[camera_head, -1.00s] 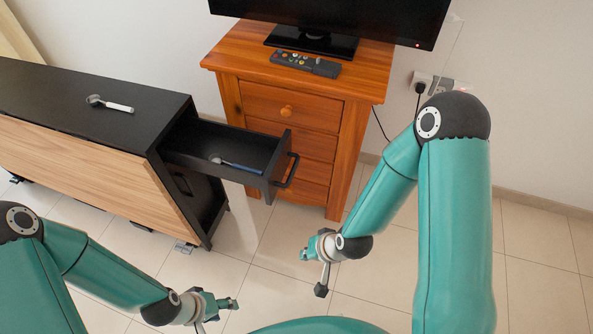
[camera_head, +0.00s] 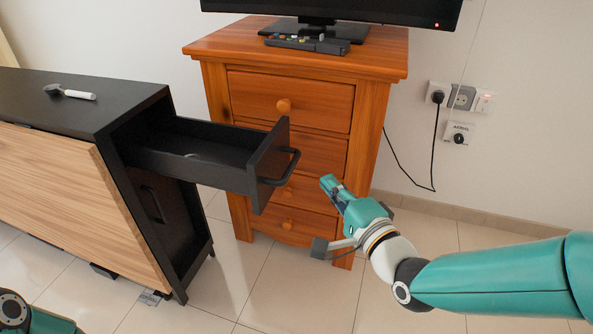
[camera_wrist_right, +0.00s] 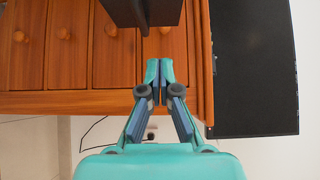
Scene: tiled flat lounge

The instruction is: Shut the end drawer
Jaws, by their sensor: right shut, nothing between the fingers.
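The black end drawer (camera_head: 268,168) stands pulled out from the end of the dark cabinet (camera_head: 115,105), with a bar handle (camera_head: 284,168) on its front. Its dark front also shows at the top of the right wrist view (camera_wrist_right: 150,12). My right gripper (camera_head: 329,186) is shut and empty, to the right of the handle and slightly below it, apart from it in the head view. Its closed fingertips (camera_wrist_right: 160,66) point toward the drawer in the wrist view. My left gripper is out of view; only part of that arm shows at the lower left corner.
A wooden chest (camera_head: 290,105) stands close behind the drawer, bearing a television (camera_head: 400,12) and a remote (camera_head: 307,44). A white-handled utensil (camera_head: 70,92) lies on the cabinet. Wall sockets (camera_head: 462,97) and a cable are at right. The tiled floor in front is clear.

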